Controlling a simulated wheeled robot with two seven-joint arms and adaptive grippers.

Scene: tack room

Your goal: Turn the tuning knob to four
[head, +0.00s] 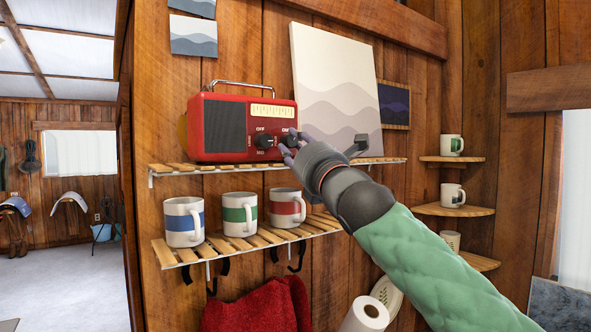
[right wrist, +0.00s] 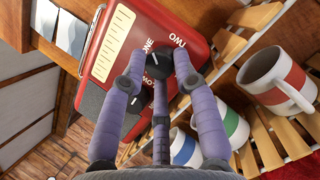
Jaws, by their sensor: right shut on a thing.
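The red radio (head: 225,148) stands on the upper slatted shelf, with a dark speaker grille, a pale dial strip and two black knobs. The tuning knob (right wrist: 158,66) sits between my right gripper's purple fingers in the right wrist view, with the words ONE and TWO printed near it. A small pale mark on it seems to lie toward ONE; its exact setting is unclear. My right gripper (head: 289,146) is shut on this knob, hiding part of it in the head view. The other knob (head: 264,142), marked OFF, is free to its left. My left gripper is not in view.
Three mugs with blue (head: 184,222), green (head: 239,214) and red (head: 287,207) bands stand on the lower slatted shelf (head: 215,247). A wave-pattern canvas (head: 335,85) leans behind, right of the radio. Corner shelves (head: 453,210) hold more mugs.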

